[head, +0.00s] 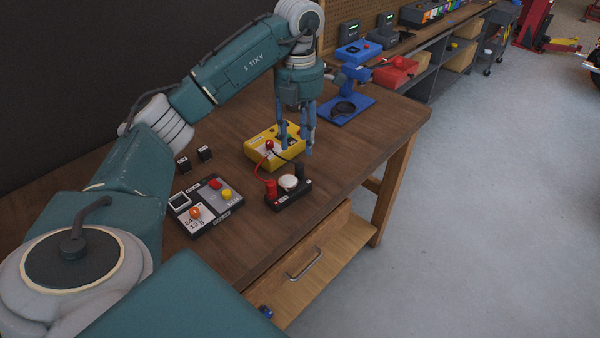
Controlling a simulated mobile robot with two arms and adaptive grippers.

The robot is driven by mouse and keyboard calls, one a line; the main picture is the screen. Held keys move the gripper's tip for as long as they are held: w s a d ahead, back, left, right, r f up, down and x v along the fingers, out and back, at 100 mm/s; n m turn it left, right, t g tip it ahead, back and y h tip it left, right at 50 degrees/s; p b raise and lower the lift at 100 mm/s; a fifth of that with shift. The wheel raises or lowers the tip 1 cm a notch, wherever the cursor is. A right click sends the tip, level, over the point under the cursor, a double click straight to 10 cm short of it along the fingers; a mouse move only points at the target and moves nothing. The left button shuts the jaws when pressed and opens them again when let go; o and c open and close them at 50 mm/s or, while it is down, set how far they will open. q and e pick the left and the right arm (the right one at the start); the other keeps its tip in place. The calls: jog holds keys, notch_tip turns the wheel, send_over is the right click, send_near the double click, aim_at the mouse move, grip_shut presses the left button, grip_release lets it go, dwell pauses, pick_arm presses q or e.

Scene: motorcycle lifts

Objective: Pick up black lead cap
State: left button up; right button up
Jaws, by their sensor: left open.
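The yellow tray (262,163) stands on the wooden workbench with a red lead cap (269,146) upright in it. A red lead runs from there to a black block (290,194) with a red post, a black post and a white knob. My left gripper (298,143) points down over the right side of the tray, its blue fingers apart. A dark lead (290,156) shows by the fingers. The black lead cap cannot be clearly made out and may be hidden behind the fingers.
A control panel (207,207) with coloured buttons lies left of the block. Two small black blocks (204,153) sit behind it. A blue stand (347,108) and a red box (394,73) are farther back. Bare wood lies to the right of the tray.

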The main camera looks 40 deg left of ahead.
aim_at(300, 164)
pick_arm(q)
notch_tip(300, 164, down, 2)
jog(key=shift+w+f, duration=0.1)
jog(key=shift+f+p, duration=0.55)
jog(key=shift+p, duration=0.05)
notch_tip(300, 164, down, 4)
jog(key=shift+w+r+p, duration=0.1)
jog(key=shift+r+p, duration=0.1)
jog(key=shift+p, duration=0.65)
jog(key=shift+f, duration=0.45)
jog(key=shift+c, duration=0.2)
grip_shut()
